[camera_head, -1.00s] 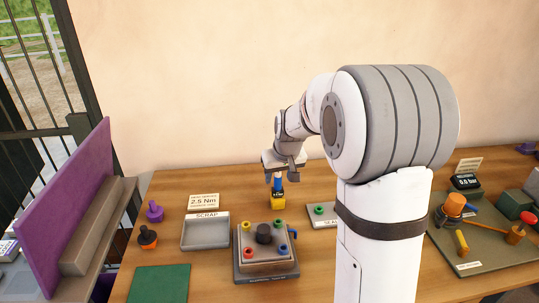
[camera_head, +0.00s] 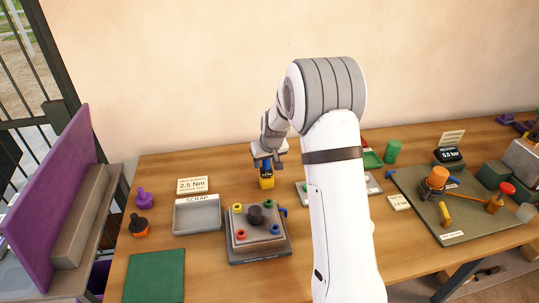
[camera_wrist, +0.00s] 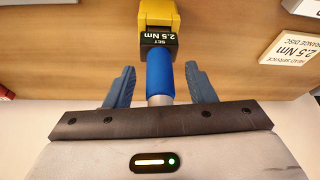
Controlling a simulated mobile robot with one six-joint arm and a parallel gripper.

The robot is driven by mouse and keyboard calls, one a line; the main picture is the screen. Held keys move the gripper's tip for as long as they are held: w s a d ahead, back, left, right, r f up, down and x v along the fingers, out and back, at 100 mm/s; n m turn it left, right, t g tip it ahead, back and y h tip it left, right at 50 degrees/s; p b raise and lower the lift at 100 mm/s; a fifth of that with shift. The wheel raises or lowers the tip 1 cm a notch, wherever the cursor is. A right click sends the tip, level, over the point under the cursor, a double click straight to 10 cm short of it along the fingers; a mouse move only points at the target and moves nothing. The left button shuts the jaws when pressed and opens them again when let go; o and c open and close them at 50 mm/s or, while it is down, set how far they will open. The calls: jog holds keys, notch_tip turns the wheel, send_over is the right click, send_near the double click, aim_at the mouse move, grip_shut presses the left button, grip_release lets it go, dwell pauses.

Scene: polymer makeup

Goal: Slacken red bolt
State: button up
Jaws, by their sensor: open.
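The red bolt (camera_head: 241,238) sits at the front left corner of a grey fixture (camera_head: 262,249), with yellow (camera_head: 238,208), green (camera_head: 270,208) and blue (camera_head: 275,230) bolts at the other corners. A torque tool with a yellow body (camera_head: 267,182) and blue handle stands on the table behind the fixture. My gripper (camera_head: 267,160) is open over it. In the wrist view, the blue handle (camera_wrist: 159,75) is between the two blue fingers (camera_wrist: 160,88), with gaps on both sides. The tool's label reads 2.5 Nm.
A grey scrap tray (camera_head: 197,216) is left of the fixture, with a 2.5 Nm card (camera_head: 192,185) behind it. A green mat (camera_head: 155,276) lies front left. Purple (camera_head: 144,198) and orange-black (camera_head: 138,226) knobs stand at left. My arm partly hides a tray to the right.

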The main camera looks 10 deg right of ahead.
jog(key=shift+c, duration=0.5)
grip_shut()
